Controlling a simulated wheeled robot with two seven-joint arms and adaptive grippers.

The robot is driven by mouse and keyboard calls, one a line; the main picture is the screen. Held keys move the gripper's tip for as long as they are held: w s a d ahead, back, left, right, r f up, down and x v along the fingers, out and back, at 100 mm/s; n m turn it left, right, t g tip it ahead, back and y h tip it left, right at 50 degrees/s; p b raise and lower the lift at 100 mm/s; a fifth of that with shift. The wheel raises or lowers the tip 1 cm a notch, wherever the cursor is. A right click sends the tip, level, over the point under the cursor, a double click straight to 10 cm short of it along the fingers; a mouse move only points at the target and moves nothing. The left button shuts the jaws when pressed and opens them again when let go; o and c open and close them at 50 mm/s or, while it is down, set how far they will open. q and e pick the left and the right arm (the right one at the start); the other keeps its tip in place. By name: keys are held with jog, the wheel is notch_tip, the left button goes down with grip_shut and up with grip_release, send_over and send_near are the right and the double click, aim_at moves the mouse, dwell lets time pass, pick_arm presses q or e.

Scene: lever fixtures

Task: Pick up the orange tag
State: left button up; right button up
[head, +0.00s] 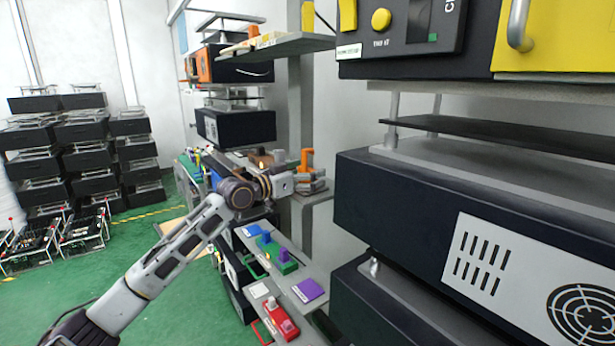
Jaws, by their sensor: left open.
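My left arm reaches in from the lower left. Its gripper (318,184) is at the middle of the head view, open, beside a grey shelf. An upright orange piece (306,160) shows just above and behind the gripper. It may be the orange tag, but it is too small to tell. Its lower part is hidden by the gripper, and I cannot tell whether they touch. Another small orange piece (253,31) stands on the upper shelf (300,45). My right gripper is out of view.
A lower shelf holds a green block with purple knobs (284,262), a purple plate (308,290) and a red fixture (281,318). A large dark cabinet (410,225) fills the right side. Stacked black units (80,150) stand at left. Green floor lies open between.

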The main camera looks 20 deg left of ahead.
aim_at(308, 149)
pick_arm(q)
jog(key=shift+c, duration=0.5)
jog(key=c, duration=1)
jog(key=shift+r, duration=0.75)
notch_tip(308, 149, up, 7)
jog(key=shift+f, duration=0.1)
jog(key=shift+r+b, duration=0.3)
jog(key=shift+r, duration=0.55)
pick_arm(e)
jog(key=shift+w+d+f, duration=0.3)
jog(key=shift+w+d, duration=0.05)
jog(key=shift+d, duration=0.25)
